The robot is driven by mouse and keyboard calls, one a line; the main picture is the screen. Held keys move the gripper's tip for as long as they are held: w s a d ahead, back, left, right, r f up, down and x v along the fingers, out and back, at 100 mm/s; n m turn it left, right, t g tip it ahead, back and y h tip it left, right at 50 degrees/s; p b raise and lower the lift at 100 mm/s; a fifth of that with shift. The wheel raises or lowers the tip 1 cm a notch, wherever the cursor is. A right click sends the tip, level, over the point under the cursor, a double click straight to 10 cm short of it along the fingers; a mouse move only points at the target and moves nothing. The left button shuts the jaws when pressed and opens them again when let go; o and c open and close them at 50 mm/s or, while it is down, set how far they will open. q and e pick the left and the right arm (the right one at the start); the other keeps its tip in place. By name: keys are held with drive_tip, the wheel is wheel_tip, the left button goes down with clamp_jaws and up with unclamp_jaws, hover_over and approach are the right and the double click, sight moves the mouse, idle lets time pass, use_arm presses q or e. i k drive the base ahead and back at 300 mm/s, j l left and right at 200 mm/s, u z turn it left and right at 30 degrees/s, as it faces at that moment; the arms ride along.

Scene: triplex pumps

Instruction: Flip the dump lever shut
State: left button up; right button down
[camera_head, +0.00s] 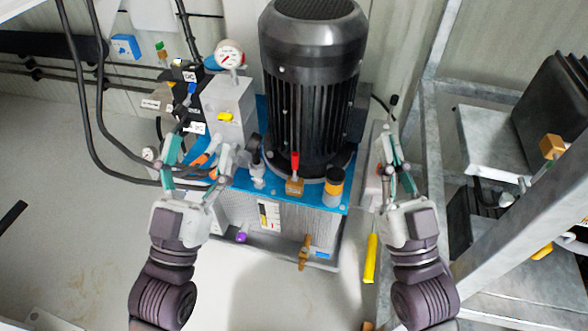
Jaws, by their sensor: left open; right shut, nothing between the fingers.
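The pump unit has a blue top plate (240,181) and a large black motor (309,80). An orange lever (207,156) shows between the fingers of my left gripper (199,145), which is open; I cannot tell whether they touch it. A red-handled lever (295,160) stands upright on a brass block (294,187) in front of the motor. No label shows which of these is the dump lever. My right gripper (390,134) is shut and empty, to the right of the motor, beside the metal frame.
A pressure gauge (229,55) and a grey block (229,103) stand behind my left gripper. Black hoses (88,110) hang at the left. A metal frame (425,130) stands at the right. A yellow handle (371,258) hangs near my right wrist. The floor at front left is mostly clear.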

sight(294, 156)
drive_tip(key=i+j, duration=0.25)
drive_tip(key=j, duration=0.15)
drive_tip(key=i+j, duration=0.25)
drive_tip(key=j, duration=0.2)
drive_tip(key=i+j, duration=0.3)
drive_tip(key=j+z, duration=0.05)
drive_tip(key=j, duration=0.05)
